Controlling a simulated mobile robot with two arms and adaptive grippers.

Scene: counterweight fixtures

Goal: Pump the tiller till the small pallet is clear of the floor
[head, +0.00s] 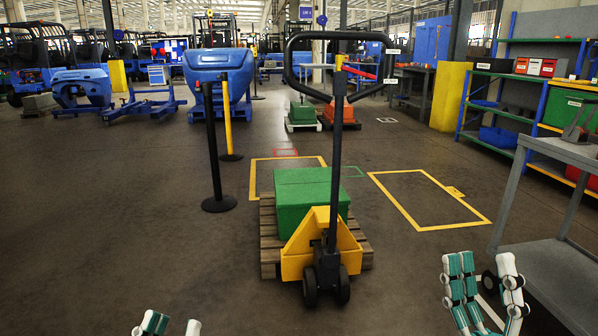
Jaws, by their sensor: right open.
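The yellow pallet jack (297,258) stands in the middle of the head view, its dark wheels toward me. Its black tiller (337,150) stands nearly upright, with a wide loop handle at the top. The small wooden pallet (268,245) is behind the jack's body and carries a green block (300,192). The pallet looks low to the floor; I cannot tell whether there is a gap beneath. My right gripper (483,275) is open and empty at lower right, away from the tiller. My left gripper (170,325) shows only its fingertips at the bottom edge, away from the jack.
A black post (213,150) and a yellow post (228,120) stand left of the pallet. A grey workbench (560,270) is close on the right. An empty yellow floor outline (425,228) lies right of the pallet. The floor at left is clear.

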